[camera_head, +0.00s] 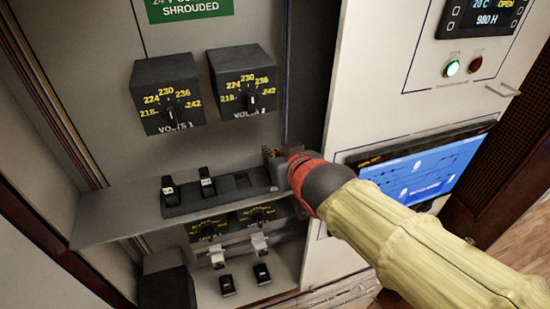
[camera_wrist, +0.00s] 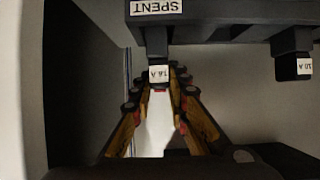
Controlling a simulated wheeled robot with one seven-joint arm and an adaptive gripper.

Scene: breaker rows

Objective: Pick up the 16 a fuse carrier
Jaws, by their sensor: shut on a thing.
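The 16 A fuse carrier (camera_wrist: 158,74) is a dark block with a white label, between my fingertips in the wrist view. It hangs against the dark rack (camera_wrist: 225,25), and I cannot tell whether it is clear of its slot. My gripper (camera_wrist: 160,84) is shut on it, one finger on each side.
A 10 A carrier (camera_wrist: 303,67) sits beside it, and a SPENT label (camera_wrist: 157,7) is on the rack. Two carriers (camera_head: 168,191) (camera_head: 207,181) stand on the rack's left part. Voltage dials (camera_head: 168,97) are above; a shelf (camera_head: 110,218) edge, lower dials and switches (camera_head: 262,273) are below.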

